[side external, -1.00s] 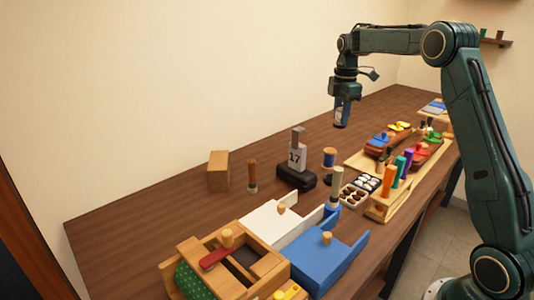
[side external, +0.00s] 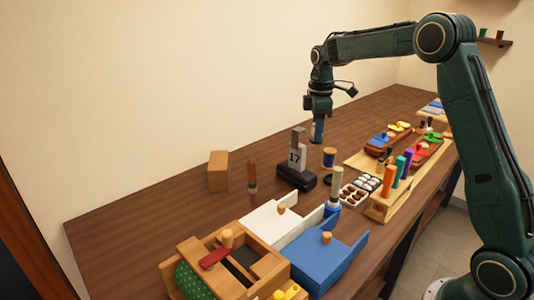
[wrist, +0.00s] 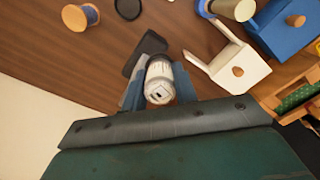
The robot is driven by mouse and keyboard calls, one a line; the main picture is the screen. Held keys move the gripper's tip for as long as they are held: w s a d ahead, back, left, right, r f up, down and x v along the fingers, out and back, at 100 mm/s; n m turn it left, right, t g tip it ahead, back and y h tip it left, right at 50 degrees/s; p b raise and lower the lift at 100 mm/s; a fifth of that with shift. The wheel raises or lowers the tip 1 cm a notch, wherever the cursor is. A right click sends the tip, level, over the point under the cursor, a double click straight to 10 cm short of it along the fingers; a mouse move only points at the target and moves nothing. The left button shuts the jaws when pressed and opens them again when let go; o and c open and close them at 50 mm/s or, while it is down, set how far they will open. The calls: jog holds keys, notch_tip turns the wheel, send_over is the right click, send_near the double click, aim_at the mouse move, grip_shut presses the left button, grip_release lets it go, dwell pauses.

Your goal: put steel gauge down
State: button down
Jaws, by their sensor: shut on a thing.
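The gauge appears to be clear of the table.
A blue spool (side external: 329,158) and a blue-based handle (side external: 336,190) stand to the right. A wooden block (side external: 218,172) and brown-handled tool (side external: 252,177) stand to the left. White (side external: 268,226) and blue (side external: 330,262) boxes are in front. The table behind is bare.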

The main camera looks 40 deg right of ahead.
jog(key=a+f+m, duration=0.4)
jog(key=a, duration=1.2)
jog(key=w+a+f+n, duration=0.2)
jog(key=w+a+n, duration=0.1)
jog(key=w+a, duration=0.3)
jog(key=w+a+f+n, duration=0.3)
jog(key=w+a+n, duration=0.1)
jog(key=w+a, duration=0.3)
jog(key=shift+a+f, duration=0.3)
jog(key=shift+a, duration=0.95)
jog(key=shift+f, duration=0.1)
jog(key=shift+f, duration=3.95)
jog(key=shift+f, duration=0.15)
jog(key=c, duration=1.1)
grip_release()
